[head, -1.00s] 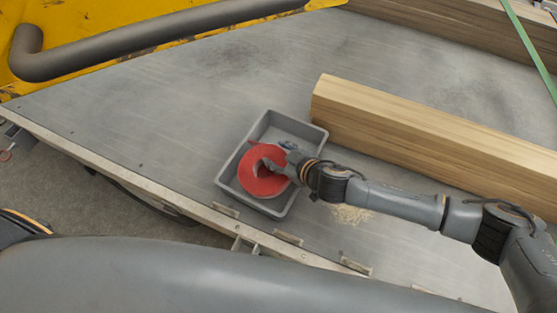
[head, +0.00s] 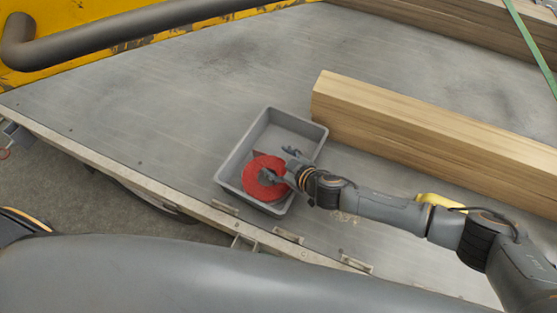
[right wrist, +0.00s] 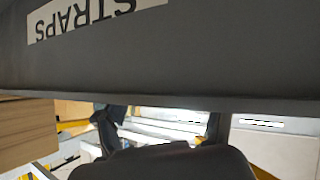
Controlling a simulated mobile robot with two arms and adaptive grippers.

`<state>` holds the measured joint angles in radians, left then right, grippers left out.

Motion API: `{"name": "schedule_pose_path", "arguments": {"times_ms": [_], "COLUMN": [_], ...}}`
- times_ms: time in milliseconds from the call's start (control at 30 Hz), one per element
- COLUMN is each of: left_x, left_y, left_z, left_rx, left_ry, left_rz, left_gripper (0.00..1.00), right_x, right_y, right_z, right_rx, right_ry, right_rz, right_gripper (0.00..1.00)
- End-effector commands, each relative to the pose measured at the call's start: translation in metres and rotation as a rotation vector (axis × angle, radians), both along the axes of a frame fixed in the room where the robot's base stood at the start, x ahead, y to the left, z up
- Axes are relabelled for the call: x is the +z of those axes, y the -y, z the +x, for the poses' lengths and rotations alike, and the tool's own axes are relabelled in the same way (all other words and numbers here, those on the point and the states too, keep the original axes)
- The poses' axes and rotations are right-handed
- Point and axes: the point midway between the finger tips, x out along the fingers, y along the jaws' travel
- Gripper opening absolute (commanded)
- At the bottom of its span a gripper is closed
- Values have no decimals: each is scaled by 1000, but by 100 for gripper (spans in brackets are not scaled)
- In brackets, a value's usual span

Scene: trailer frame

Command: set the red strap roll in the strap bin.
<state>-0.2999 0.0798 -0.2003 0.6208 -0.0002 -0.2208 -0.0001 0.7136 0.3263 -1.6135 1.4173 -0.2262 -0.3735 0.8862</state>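The red strap roll (head: 250,185) is in the grey strap bin (head: 234,158), near its front end. My right gripper (head: 278,166) is at the roll, with one finger over its centre hole and a dark finger-like part by its upper right edge. Whether the fingers press on the roll is too small to tell. In the right wrist view, the dark bin wall (right wrist: 200,60) with an upside-down STRAPS label (right wrist: 85,20) fills the top; the roll is not visible there. My left gripper is not in view.
A thick wooden beam (head: 430,135) lies just right of the bin, with another timber at the upper right. A yellow frame with a grey tube (head: 150,38) runs along the upper left. The metal deck (head: 150,110) left of the bin is clear.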

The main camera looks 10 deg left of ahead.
Motion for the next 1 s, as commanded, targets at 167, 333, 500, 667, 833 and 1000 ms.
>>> {"name": "schedule_pose_path", "arguments": {"times_ms": [167, 333, 500, 667, 833, 1000], "left_x": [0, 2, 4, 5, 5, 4], "left_y": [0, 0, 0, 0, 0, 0], "left_z": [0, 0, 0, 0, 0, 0], "left_rx": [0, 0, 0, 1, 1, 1], "left_ry": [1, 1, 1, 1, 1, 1], "left_rz": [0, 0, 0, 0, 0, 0], "left_gripper": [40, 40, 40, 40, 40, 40], "right_x": [0, 4, 15, 31, 48, 60], "right_y": [0, 2, 16, 38, 59, 74], "right_z": [0, -1, -12, -28, -45, -57], "right_rx": [0, 1, -1, -1, -2, -2], "right_ry": [0, 1, -1, -1, -1, -1], "right_rz": [0, -1, 1, 0, 0, 0], "right_gripper": [72, 72, 72, 72, 72, 72]}}
